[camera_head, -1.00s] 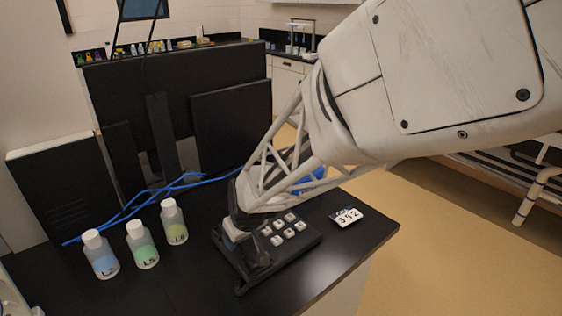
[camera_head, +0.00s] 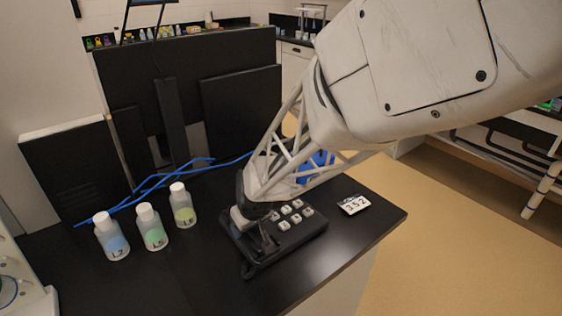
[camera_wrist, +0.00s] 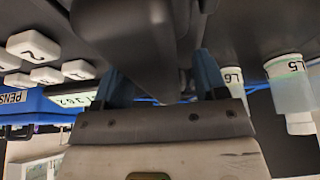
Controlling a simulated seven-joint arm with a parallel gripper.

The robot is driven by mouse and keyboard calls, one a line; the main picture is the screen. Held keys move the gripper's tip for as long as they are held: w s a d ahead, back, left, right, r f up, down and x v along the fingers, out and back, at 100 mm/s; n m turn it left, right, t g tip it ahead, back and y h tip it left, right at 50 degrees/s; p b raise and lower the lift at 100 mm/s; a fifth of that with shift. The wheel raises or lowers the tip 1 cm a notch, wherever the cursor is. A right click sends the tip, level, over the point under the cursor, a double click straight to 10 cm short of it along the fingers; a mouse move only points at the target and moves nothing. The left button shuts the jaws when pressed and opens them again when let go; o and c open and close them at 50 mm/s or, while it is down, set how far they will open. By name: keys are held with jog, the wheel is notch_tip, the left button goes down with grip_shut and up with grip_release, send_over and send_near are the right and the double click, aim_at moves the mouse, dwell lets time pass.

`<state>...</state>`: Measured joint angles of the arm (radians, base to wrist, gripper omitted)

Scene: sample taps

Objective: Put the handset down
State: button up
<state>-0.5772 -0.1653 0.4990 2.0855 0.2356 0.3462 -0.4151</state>
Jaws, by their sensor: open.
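The black phone base (camera_head: 312,228) with pale square keys lies on the dark bench. The black handset (camera_head: 262,246) is along its left side, seemingly resting on it; my gripper hides part of it. In the wrist view the handset (camera_wrist: 125,40) is a large dark bar close to the camera, running between my fingers. My gripper (camera_head: 256,222) points down over the handset and is open. Its bluish fingers also show in the wrist view (camera_wrist: 158,80), one on each side of the bar. Whether either finger touches it, I cannot tell.
Bottles L2 (camera_head: 112,240), L5 (camera_head: 152,230) and L6 (camera_head: 183,208) stand left of the phone. Blue cables (camera_head: 150,187) and black panels (camera_head: 240,110) are behind. A blue object (camera_head: 318,163) is partly hidden by my arm.

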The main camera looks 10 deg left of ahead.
jog(key=shift+f, duration=0.1)
jog(key=shift+c, duration=0.3)
jog(key=c, duration=1.1)
jog(key=shift+r, duration=0.75)
jog(key=shift+v, duration=1.2)
jog(key=s+d+r, duration=0.1)
jog(key=s+d, duration=0.7)
jog(key=s, duration=0.4)
jog(key=shift+s+r, duration=0.25)
jog(key=shift+s, duration=0.05)
